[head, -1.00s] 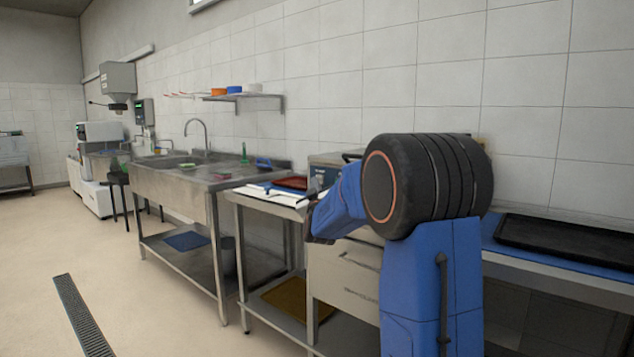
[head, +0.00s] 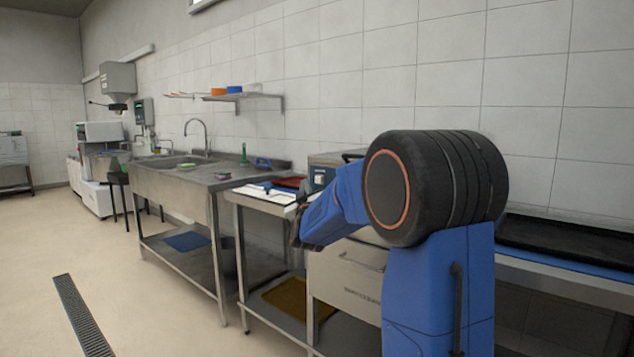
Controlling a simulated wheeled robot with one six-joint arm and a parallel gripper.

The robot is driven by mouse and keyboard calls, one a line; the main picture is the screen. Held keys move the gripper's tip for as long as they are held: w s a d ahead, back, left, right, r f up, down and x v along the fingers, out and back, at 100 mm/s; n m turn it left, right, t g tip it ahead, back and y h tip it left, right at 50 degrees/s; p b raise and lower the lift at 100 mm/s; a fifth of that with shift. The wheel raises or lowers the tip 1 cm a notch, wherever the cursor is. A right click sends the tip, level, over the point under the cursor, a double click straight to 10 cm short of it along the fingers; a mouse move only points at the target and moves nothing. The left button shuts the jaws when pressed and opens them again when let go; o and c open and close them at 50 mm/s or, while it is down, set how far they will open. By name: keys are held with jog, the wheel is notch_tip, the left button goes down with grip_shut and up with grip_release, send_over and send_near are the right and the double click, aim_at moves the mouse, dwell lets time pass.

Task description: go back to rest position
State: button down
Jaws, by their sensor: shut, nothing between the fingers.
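My arm (head: 435,250), blue with a large black joint, stands in the right half of the head view. Its blue forearm reaches left from the joint. My gripper (head: 296,228) shows only as a small dark shape at the left end of the forearm, in front of the edge of the steel table (head: 262,199). It is shut and holds nothing that I can see. The fingertips are too small and too hidden to make out.
A steel sink bench (head: 172,200) stands left of the table. A white board (head: 262,192) and a red tray lie on the table. A black tray (head: 570,240) lies on the counter at right. The floor (head: 150,310) at left is open, with a drain grate (head: 82,315).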

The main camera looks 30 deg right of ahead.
jog(key=shift+s+a, duration=0.3)
jog(key=shift+a, duration=0.45)
jog(key=s+a+f+n+g+y, duration=0.1)
jog(key=s+a+f+g+y, duration=0.3)
jog(key=s+a, duration=0.5)
jog(key=s+a+f+g+y, duration=0.2)
jog(key=s+a+f+y, duration=0.4)
jog(key=s, duration=0.4)
jog(key=s+a+f+g, duration=0.1)
jog(key=s+f, duration=0.4)
jog(key=s, duration=0.5)
jog(key=s+a+f+g, duration=0.2)
jog(key=s+f+g, duration=0.2)
jog(key=s, duration=0.7)
jog(key=s+a+f+m+g, duration=0.1)
jog(key=s+f+g, duration=0.2)
jog(key=s+f, duration=0.3)
jog(key=s, duration=0.4)
jog(key=shift+s+a+f, duration=0.2)
jog(key=shift+a+f, duration=0.05)
jog(key=shift+a, duration=0.1)
